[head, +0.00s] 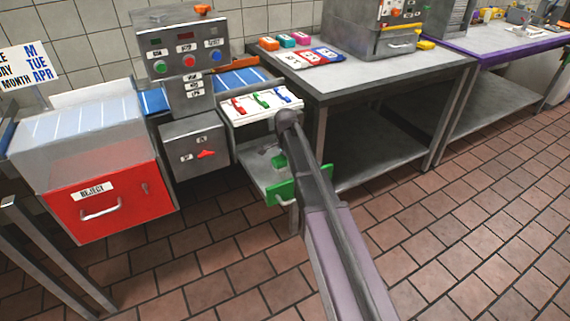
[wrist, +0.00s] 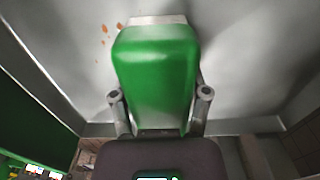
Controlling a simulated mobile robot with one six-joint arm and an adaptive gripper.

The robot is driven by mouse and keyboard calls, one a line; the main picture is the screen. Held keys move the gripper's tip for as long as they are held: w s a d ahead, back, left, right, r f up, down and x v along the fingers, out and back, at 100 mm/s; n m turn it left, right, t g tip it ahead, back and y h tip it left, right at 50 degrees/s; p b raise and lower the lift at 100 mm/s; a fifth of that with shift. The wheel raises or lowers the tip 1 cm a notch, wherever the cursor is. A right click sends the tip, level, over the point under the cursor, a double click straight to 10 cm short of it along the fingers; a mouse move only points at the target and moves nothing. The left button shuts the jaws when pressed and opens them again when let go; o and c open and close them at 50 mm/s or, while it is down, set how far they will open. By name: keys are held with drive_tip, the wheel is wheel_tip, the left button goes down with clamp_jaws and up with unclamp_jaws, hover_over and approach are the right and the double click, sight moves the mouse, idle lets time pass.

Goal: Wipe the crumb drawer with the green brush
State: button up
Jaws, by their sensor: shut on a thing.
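The crumb drawer (head: 258,178) is pulled out below the machine, with a green front (head: 284,193). In the wrist view its grey metal floor (wrist: 250,60) fills most of the picture. My gripper (wrist: 160,95) is shut on the green brush (wrist: 155,65), one finger on each side. The brush's pale far edge (wrist: 157,20) is over the drawer floor; I cannot tell whether it touches. Several orange-brown crumbs (wrist: 104,41) lie just left of the brush. In the head view the brush (head: 279,161) shows inside the drawer, while my arm hides most of the gripper.
A white rack (head: 245,115) with red, green and blue handled tools sits above the drawer. A red reject bin (head: 110,203) stands at left. A steel table (head: 375,75) with coloured blocks and cards is at right. The tiled floor in front is clear.

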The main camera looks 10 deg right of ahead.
drive_tip(key=shift+w+d, duration=0.25)
drive_tip(key=shift+d, duration=0.45)
drive_tip(key=shift+w+d, duration=0.25)
drive_tip(key=shift+d, duration=0.4)
drive_tip(key=shift+s+d, duration=0.15)
drive_tip(key=shift+s, duration=0.35)
drive_tip(key=shift+s+d, duration=0.15)
drive_tip(key=shift+s, duration=0.35)
drive_tip(key=shift+s+a, duration=0.1)
drive_tip(key=shift+s+a, duration=0.15)
drive_tip(key=shift+a, duration=0.55)
drive_tip(key=shift+s+a, duration=0.15)
drive_tip(key=shift+a, duration=0.5)
drive_tip(key=shift+a, duration=0.1)
